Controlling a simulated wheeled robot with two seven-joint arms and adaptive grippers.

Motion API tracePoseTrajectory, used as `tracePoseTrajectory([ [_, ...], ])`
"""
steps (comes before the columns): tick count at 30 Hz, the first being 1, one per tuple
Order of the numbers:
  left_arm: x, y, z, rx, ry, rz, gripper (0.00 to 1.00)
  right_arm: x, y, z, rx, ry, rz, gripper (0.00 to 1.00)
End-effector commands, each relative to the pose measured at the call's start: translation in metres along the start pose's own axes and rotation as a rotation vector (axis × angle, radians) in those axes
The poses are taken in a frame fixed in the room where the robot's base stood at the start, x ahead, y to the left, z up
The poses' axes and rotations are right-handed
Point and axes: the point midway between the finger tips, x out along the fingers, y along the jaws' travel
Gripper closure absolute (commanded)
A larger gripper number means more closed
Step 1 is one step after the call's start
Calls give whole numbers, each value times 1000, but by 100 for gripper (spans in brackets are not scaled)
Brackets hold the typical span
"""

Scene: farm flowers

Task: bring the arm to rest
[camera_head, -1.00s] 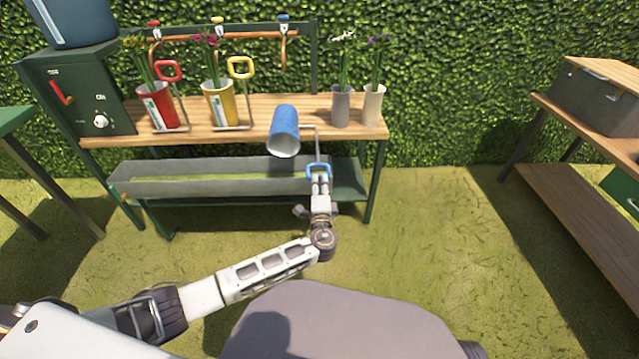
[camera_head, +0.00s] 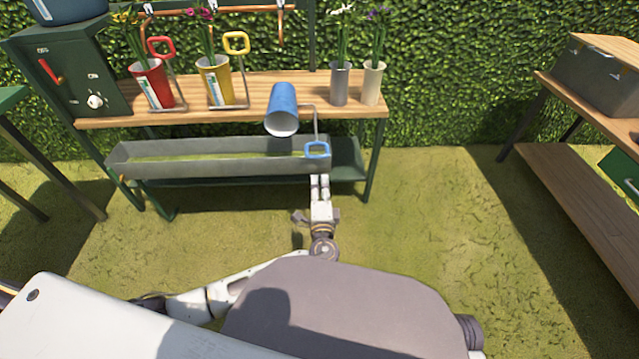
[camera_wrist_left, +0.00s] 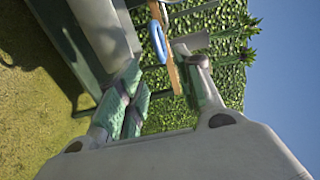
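My left gripper (camera_head: 320,180) is in front of the bench, just below the blue handle (camera_head: 317,150) in the head view. In the left wrist view its fingers are spread apart (camera_wrist_left: 167,75), with nothing seen between them. The blue handle (camera_wrist_left: 157,42) appears beyond the fingertips, apart from them. The handle is joined by a bent wire to a blue cup (camera_head: 283,108), which is tilted at the bench's front edge with its mouth facing forward and down. My right gripper is not in view.
The wooden bench (camera_head: 255,88) carries a red cup (camera_head: 152,86), a yellow cup (camera_head: 214,82) and two vases (camera_head: 340,84) with flowers. Another wooden table (camera_head: 575,185) stands at the right. Grass between is free.

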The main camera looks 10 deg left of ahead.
Motion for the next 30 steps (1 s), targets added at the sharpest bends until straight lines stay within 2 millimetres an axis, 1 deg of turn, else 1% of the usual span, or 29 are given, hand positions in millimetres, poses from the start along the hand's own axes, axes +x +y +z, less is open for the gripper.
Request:
tracePoseTrajectory([
  [20,-1,0,0,10,1,0,65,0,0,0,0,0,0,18],
  [23,-1,5,0,8,2,24,65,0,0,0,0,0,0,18],
  [26,-2,15,-1,-6,3,70,65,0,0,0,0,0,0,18],
  [30,-6,28,-6,-52,11,161,65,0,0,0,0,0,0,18],
])
